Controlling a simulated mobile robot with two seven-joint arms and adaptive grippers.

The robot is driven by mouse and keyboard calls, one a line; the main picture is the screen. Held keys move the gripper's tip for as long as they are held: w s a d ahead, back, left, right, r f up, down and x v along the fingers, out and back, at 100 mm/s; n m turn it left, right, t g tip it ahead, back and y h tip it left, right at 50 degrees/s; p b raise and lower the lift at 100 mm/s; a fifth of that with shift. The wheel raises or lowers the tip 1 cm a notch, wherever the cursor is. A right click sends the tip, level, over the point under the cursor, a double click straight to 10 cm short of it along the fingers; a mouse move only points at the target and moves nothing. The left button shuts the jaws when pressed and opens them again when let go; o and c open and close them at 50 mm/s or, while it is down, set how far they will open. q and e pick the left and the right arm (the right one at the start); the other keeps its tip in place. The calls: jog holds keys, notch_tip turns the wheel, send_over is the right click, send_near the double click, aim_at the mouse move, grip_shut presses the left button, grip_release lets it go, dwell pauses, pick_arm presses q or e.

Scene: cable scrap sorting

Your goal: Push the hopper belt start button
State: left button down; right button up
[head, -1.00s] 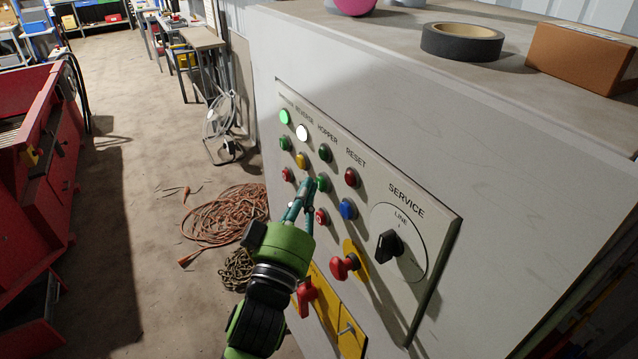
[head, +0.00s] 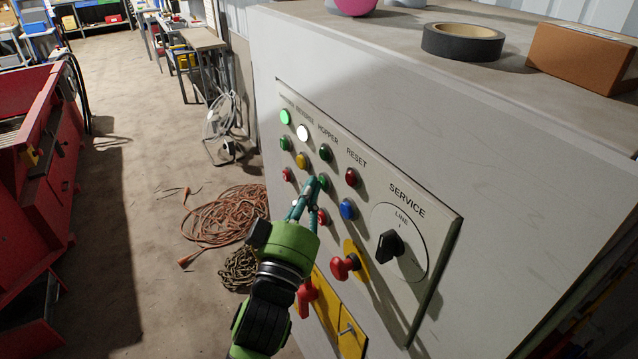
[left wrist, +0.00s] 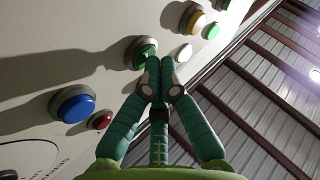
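The control panel (head: 432,262) on the cabinet front has a HOPPER column of round caps. In that column a green button (head: 323,182) sits between a darker green cap (head: 325,153) above and a red button (head: 323,216) below. My left gripper (head: 313,181) has its teal fingers drawn together, with nothing between them, and its tips are at the middle green button. In the left wrist view the tips overlap the edge of this green button (left wrist: 143,52). I cannot tell whether they touch it. My right gripper is not in view.
A blue button (head: 348,209), a red mushroom knob (head: 344,266) and a black rotary switch (head: 389,246) lie right of the fingers. A yellow button (head: 301,161) is to the left. Orange cable (head: 215,215) lies on the floor.

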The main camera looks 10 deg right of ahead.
pick_arm(q)
jog(key=shift+a, duration=0.15)
jog(key=shift+s+a+p, duration=0.3)
jog(key=shift+a+p, duration=0.05)
jog(key=shift+a, duration=0.25)
jog(key=a, duration=0.1)
jog(key=s+a+p, duration=0.1)
jog(key=a, duration=0.1)
jog(key=s+a+p, duration=0.1)
jog(key=shift+a, duration=0.3)
dwell(0.5)
